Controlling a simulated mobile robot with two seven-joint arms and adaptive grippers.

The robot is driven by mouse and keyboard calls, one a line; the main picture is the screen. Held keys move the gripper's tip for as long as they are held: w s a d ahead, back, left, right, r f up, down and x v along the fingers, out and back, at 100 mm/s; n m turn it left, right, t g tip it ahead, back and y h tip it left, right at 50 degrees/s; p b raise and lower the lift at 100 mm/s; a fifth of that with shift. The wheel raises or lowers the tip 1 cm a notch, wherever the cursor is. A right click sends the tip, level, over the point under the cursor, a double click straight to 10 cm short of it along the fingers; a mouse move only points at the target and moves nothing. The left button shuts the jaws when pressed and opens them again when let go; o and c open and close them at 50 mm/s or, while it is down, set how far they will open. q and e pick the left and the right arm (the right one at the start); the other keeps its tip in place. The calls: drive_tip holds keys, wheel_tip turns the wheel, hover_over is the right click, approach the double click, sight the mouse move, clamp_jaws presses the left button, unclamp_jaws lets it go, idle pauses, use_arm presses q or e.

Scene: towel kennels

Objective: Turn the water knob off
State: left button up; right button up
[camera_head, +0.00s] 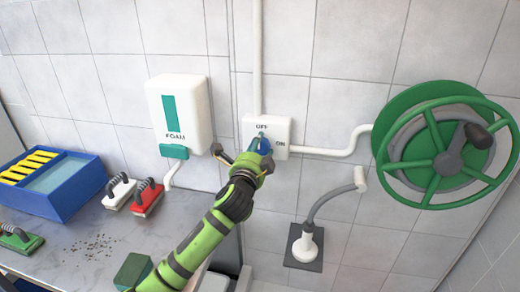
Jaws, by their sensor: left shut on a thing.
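The water knob (264,145) is blue and sits on a white wall box (283,127) marked OFF at the top and ON at the right. My left gripper (251,157), at the end of a green and black arm, is at the box and shut on the knob. The gripper hides part of the knob, so I cannot tell exactly which mark it points to. My right gripper is not in view.
A white foam dispenser (182,108) hangs left of the box. A green hose reel (425,150) is at the right. A blue tub (60,188), several brushes and a green block (133,270) stand on the grey counter (70,262).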

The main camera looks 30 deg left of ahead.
use_arm(q)
drive_tip(key=shift+a+r+n, duration=0.2)
drive_tip(key=shift+a+n, duration=0.1)
drive_tip(key=o, duration=1.1)
drive_tip(key=shift+o, duration=0.2)
drive_tip(key=shift+s+a+f, duration=0.1)
drive_tip(key=shift+s+a, duration=0.05)
drive_tip(key=shift+a, duration=0.05)
drive_tip(key=shift+d, duration=0.1)
drive_tip(key=v, duration=1.2)
drive_tip(key=shift+f, duration=0.1)
